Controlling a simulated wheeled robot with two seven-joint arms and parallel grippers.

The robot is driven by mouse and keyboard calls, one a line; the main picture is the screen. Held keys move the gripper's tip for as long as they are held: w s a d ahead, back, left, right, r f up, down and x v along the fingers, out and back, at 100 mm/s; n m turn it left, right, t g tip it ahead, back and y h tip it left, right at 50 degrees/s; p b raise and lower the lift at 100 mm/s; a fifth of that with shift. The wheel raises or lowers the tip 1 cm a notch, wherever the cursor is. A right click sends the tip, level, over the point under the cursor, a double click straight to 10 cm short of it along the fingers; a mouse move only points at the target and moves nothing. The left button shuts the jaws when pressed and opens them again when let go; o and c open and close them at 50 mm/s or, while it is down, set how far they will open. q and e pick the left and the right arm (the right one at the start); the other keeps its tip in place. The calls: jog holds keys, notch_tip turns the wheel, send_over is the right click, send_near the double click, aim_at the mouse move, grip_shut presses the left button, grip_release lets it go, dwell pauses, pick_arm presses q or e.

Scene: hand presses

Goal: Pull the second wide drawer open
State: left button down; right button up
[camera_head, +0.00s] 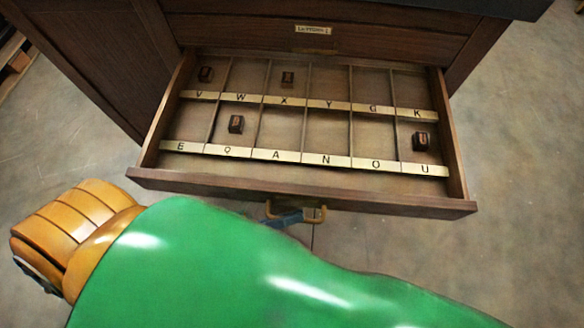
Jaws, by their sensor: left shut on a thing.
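The wide wooden drawer (400,201) is pulled out of the dark cabinet, with its divided inside open to view. Its metal handle (319,215) is at the middle of the drawer front. My left gripper (288,216) is at this handle and shut on it. Only a small blue-grey part of the gripper shows; my green arm hides the rest. My right gripper is not in view.
The drawer has lettered brass strips (326,159) and several small dark type blocks (236,124). A closed drawer front with a brass label (313,30) is above it. Grey floor (530,150) is bare to the right.

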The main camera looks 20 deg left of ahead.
pick_arm(q)
jog(key=s, duration=0.1)
jog(key=s+d, duration=0.1)
jog(key=s, duration=0.1)
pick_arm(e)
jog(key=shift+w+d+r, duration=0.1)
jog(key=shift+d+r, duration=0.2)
pick_arm(q)
jog(key=c, duration=1.2)
grip_release()
jog(key=b+v, duration=0.1)
jog(key=v, duration=0.6)
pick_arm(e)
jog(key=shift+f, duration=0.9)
